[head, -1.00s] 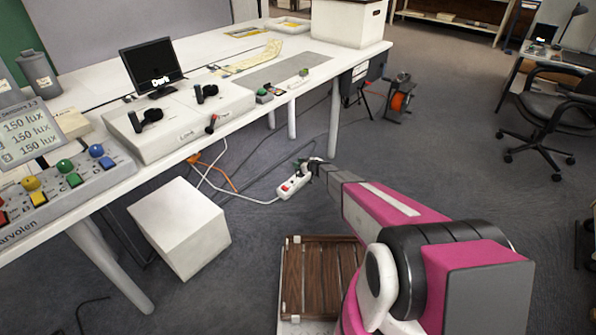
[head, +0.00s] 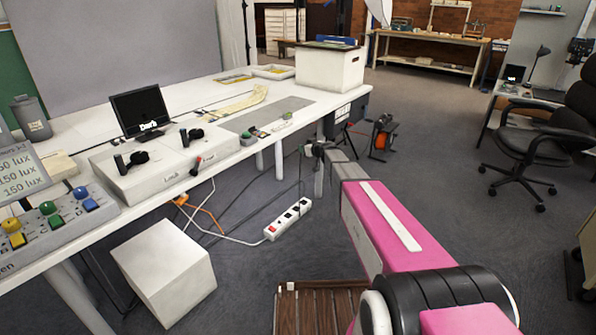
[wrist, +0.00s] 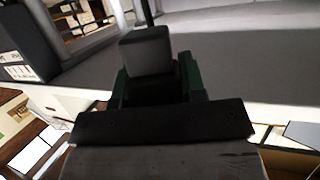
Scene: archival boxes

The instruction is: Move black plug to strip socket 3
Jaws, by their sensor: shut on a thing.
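My gripper (head: 318,150) is raised above the floor, above and beyond the far end of the white power strip (head: 282,225). It is shut on the black plug (wrist: 147,52), which shows in the wrist view as a dark block with a dark cord running up from it. In the head view the plug blends with the dark fingers. The strip lies on the carpet with a red switch (head: 270,230) at its near end and dark patches along its sockets. I cannot tell at this size which sockets are empty.
A long white table (head: 90,235) runs along the left, with a monitor, handsets and a button panel. A white cube (head: 165,270) and a slatted wooden crate (head: 322,312) stand on the floor. Orange and white cables lie near the strip. Carpet to the right is open up to an office chair (head: 535,140).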

